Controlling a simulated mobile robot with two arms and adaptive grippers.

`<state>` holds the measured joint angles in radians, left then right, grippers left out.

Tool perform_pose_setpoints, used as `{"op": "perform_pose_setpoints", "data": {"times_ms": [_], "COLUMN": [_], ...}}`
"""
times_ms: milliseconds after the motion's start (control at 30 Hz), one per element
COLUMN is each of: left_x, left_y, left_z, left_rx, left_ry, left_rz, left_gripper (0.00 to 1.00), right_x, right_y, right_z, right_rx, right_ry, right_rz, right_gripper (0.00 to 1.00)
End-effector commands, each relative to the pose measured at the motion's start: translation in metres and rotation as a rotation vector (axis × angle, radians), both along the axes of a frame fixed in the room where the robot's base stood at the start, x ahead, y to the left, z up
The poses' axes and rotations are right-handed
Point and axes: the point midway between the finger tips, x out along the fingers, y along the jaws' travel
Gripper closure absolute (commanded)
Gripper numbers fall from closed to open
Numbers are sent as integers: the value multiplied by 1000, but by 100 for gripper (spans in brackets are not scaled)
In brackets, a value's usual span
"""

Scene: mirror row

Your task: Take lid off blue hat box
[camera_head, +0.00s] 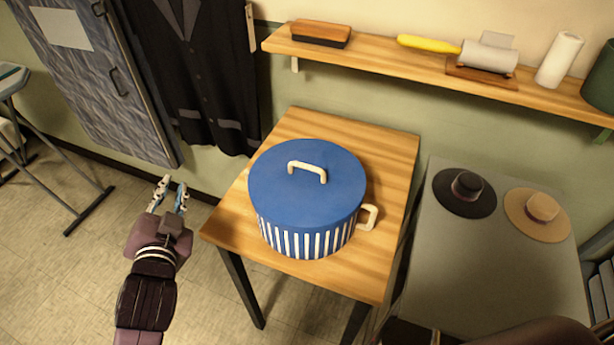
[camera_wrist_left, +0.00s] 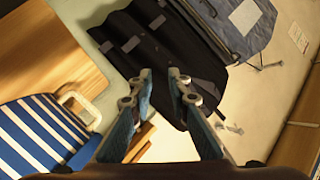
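The blue hat box (camera_head: 310,243) stands upright on a wooden table, with blue and white stripes and a cream handle on its right side. Its plain blue lid (camera_head: 270,185) sits on top, with a cream arched handle (camera_head: 307,171) in the middle. My left gripper (camera_head: 172,185) is left of the box and table, apart from both, open and empty. In the left wrist view its two fingers (camera_wrist_left: 161,76) stand apart with nothing between them. The striped box side (camera_wrist_left: 40,135) shows there at the lower left. My right gripper is not in view.
The wooden table (camera_head: 385,150) has bare top around the box. A grey table (camera_head: 485,265) with a black hat (camera_head: 465,194) and a tan hat (camera_head: 541,215) stands right. A wall shelf (camera_head: 385,63) runs behind. A dark jacket (camera_head: 205,75) hangs behind left.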

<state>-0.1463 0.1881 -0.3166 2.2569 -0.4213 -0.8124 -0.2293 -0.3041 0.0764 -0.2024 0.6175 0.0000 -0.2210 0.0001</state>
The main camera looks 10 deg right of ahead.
Motion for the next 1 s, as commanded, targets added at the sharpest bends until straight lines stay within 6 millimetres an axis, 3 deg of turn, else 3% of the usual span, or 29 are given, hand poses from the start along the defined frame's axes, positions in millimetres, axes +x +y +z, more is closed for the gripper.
{"op": "perform_pose_setpoints", "data": {"times_ms": [33,100,200,300,433,533,633,733,867,900,1000], "left_x": [16,29,31,12,-35,-76,-112,-135,-138,-133,-110], "left_y": [-13,-35,-77,-127,-197,-247,-289,-316,-326,-322,-302], "left_z": [39,95,177,246,301,313,300,268,210,192,154], "left_rx": [65,176,362,568,857,1098,1353,1624,1999,-1990,-1861], "left_ry": [-123,-306,-589,-874,-1234,-1498,-1748,-1973,-2212,2133,1832], "left_rz": [-43,-106,-199,-291,-406,-495,-590,-695,-867,876,857], "left_gripper": [84,84,84,84,84,84,84,84,84,84,84], "right_x": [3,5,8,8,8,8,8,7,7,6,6], "right_y": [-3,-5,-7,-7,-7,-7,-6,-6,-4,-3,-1], "right_z": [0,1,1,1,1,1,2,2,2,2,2], "right_rx": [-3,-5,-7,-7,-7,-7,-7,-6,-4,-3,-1], "right_ry": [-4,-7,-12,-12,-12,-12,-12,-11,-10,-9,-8], "right_rz": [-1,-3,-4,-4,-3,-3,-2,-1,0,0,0], "right_gripper": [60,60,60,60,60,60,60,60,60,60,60]}}
